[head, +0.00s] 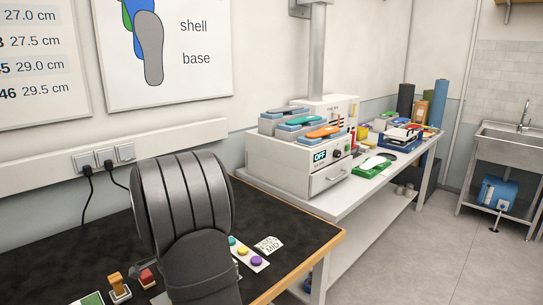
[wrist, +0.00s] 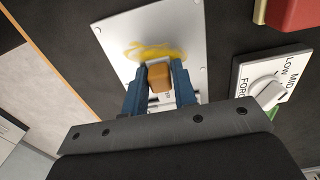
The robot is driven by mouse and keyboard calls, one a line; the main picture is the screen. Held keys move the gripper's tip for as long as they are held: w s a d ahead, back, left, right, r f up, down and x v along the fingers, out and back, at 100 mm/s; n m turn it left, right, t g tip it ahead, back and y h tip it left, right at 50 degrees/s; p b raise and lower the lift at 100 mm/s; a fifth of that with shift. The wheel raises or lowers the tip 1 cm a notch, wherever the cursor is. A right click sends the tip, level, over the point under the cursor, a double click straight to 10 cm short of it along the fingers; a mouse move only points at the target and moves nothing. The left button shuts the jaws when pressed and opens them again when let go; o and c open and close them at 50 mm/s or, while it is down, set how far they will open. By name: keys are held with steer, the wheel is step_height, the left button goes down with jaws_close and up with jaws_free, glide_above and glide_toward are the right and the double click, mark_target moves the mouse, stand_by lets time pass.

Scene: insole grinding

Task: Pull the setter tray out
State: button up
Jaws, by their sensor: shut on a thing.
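In the wrist view my gripper (wrist: 160,84) has its two blue fingers shut on a small orange block (wrist: 159,73). The block is over a white plate (wrist: 122,42) with a yellow scribble. In the head view my dark arm hides the gripper. A white box with an OFF display (head: 270,158) stands on the bench further back. The drawer front with a handle (head: 329,180) on its face may be the setter tray; it looks closed, and my gripper is away from it.
In the wrist view a white dial (wrist: 268,92) marked LOW, MID and FORCE and a red block (wrist: 296,14) are to the right. Insoles on blue blocks (head: 322,132) lie on the box. A green tray (head: 373,168) is beside it. The floor (head: 420,262) in front is clear.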

steer(key=shift+s+a, duration=1.35)
steer(key=shift+a, duration=0.05)
steer(key=o, duration=0.6)
steer(key=shift+c, duration=0.2)
steer(key=shift+r, duration=0.1)
step_height(320, 180, up, 7)
steer(key=shift+f, duration=3.6)
